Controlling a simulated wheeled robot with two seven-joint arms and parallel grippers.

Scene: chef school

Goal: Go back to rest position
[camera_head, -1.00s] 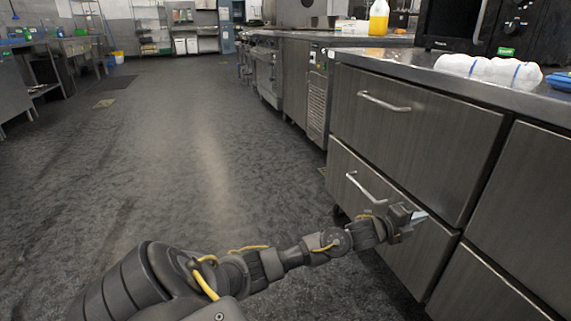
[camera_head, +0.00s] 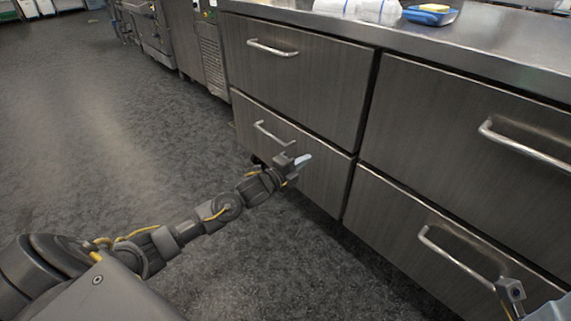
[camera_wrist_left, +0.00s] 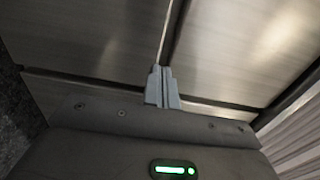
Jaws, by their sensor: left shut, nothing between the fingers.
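My left arm comes in from the lower left in the head view. Its left gripper (camera_head: 303,161) is shut and empty, with pale fingertips in front of the lower left drawer (camera_head: 320,180). In the left wrist view the fingers (camera_wrist_left: 162,72) are together, with drawer fronts and the gap between them behind. I cannot tell whether they touch the cabinet. A dark and pale grey part of my right arm (camera_head: 512,291) shows at the lower right corner, in front of the lower right drawer (camera_head: 400,215). Its fingers cannot be made out.
The drawers are closed and have metal bar handles, such as the upper left handle (camera_head: 272,48). The steel counter (camera_head: 480,45) above holds rolled white towels (camera_head: 357,8) and a blue tray (camera_head: 431,14). Open floor (camera_head: 110,130) lies to the left.

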